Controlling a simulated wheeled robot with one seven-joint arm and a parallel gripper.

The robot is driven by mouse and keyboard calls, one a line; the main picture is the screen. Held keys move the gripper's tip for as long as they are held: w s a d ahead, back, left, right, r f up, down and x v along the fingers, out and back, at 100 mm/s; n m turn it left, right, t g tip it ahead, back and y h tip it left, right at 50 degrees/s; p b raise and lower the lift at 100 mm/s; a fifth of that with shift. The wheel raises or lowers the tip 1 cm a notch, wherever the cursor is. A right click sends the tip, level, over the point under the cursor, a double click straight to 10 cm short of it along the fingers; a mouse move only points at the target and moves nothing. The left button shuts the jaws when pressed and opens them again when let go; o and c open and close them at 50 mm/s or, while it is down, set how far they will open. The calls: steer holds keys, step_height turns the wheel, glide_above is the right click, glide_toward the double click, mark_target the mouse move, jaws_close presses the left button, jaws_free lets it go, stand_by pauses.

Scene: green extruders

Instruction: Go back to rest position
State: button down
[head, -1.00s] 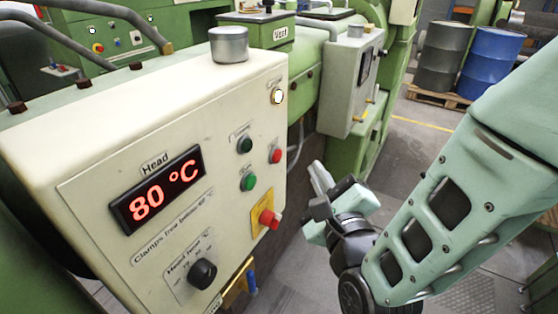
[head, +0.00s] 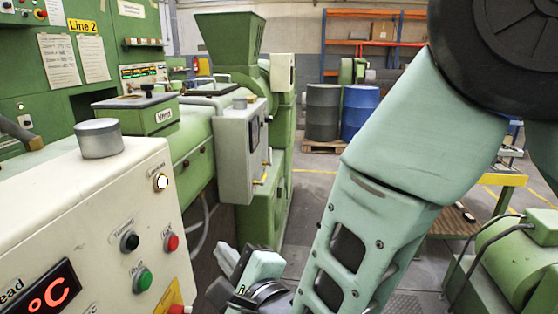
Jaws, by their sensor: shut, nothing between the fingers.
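My gripper (head: 226,268) shows at the bottom centre of the head view, at the end of my pale green arm. It is shut and holds nothing. It is to the right of the white control box (head: 105,215), apart from its front face. The lower part of my gripper is cut off by the frame's bottom edge.
The control box carries a red lit display (head: 45,295), green, black and red buttons, and a grey metal cylinder (head: 98,138) on top. A grey box (head: 240,150) is on the green extruder behind. Blue (head: 358,110) and dark drums stand farther back. A green machine (head: 510,265) is at right.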

steer(key=s+d+f+n+g+h+b, duration=0.2)
steer(key=s+d+n+g+h, duration=0.3)
steer(key=s+d+n, duration=0.3)
steer(key=s+d+f+n+g+h+b, duration=0.2)
steer(key=s+d+n+g+h, duration=0.4)
steer(key=d+n, duration=1)
steer(key=shift+s+d+f+g, duration=0.35)
steer(key=shift+s+d+g, duration=0.5)
steer(key=shift+s+g, duration=0.25)
steer(key=shift+a, duration=0.1)
